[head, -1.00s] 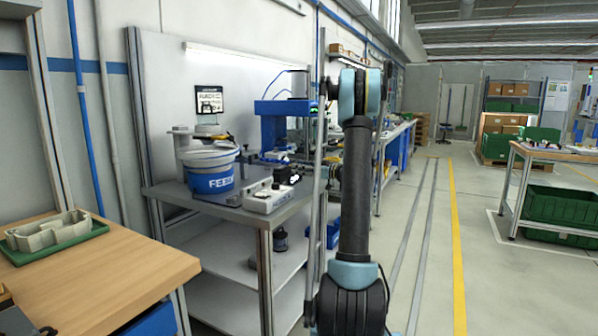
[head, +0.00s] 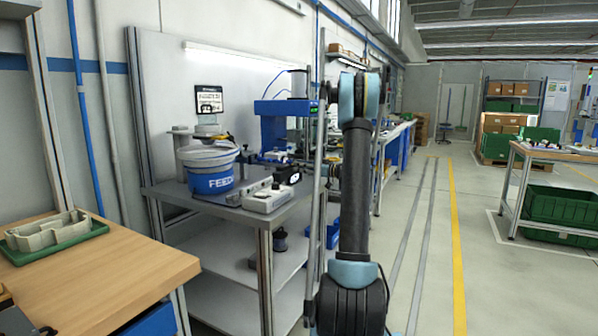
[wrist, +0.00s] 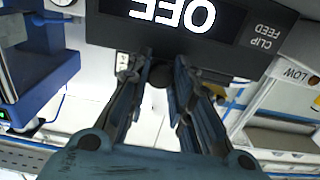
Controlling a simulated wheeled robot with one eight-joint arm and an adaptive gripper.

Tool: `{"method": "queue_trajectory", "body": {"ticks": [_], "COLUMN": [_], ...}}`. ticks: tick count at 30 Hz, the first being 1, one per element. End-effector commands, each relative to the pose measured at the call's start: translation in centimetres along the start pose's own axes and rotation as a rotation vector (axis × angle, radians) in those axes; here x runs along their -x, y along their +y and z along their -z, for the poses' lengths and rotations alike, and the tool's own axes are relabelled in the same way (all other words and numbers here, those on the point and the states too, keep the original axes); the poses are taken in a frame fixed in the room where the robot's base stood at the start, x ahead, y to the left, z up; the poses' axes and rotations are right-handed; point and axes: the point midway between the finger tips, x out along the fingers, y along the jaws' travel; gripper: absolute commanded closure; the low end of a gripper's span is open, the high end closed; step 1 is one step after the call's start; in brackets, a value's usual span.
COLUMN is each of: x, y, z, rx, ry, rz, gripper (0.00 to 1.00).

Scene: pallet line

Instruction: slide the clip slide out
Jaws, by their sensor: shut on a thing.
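In the wrist view a black panel (wrist: 235,35) fills the top, with large white letters reading OFF and smaller lettering CLIP FEED, upside down. A dark round knob (wrist: 160,75) sits just below the panel's edge, in front of pale surface. My gripper (wrist: 160,72) is shut on this knob, with a fingertip on each side. In the head view a small black block with a white patch (head: 288,175) stands on the grey bench, behind the white control box. The slide's body behind the knob cannot be told apart.
The grey bench (head: 170,194) holds a white control box (head: 268,198), a blue feeder bowl (head: 210,178) and a blue press (head: 272,130). A metal post stands beside my arm. A wooden table (head: 90,275) is at the near left. Open floor lies right.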

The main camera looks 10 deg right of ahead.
Motion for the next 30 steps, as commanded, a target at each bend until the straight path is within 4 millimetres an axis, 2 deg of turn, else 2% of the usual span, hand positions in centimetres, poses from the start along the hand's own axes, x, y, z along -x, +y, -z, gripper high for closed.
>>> {"method": "queue_trajectory", "body": {"ticks": [3, 9, 20, 21, 23, 24, 30], "x": [0.0, 0.0, 0.0, 0.0, 0.0, 0.0, 0.0], "y": [2.5, 5.2, 5.8, 5.8, 5.8, 5.8, 5.7], "z": [0.0, 0.0, 0.1, 0.1, 0.1, 0.1, 0.1], "rx": [0.000, 0.000, 0.000, 0.000, -0.001, -0.001, 0.000], "ry": [0.001, 0.001, 0.001, 0.002, 0.002, 0.002, 0.001], "rz": [-0.001, -0.001, -0.005, -0.005, -0.005, -0.005, -0.003], "gripper": [1.00, 1.00, 1.00, 0.74, 0.61, 0.58, 0.58]}}
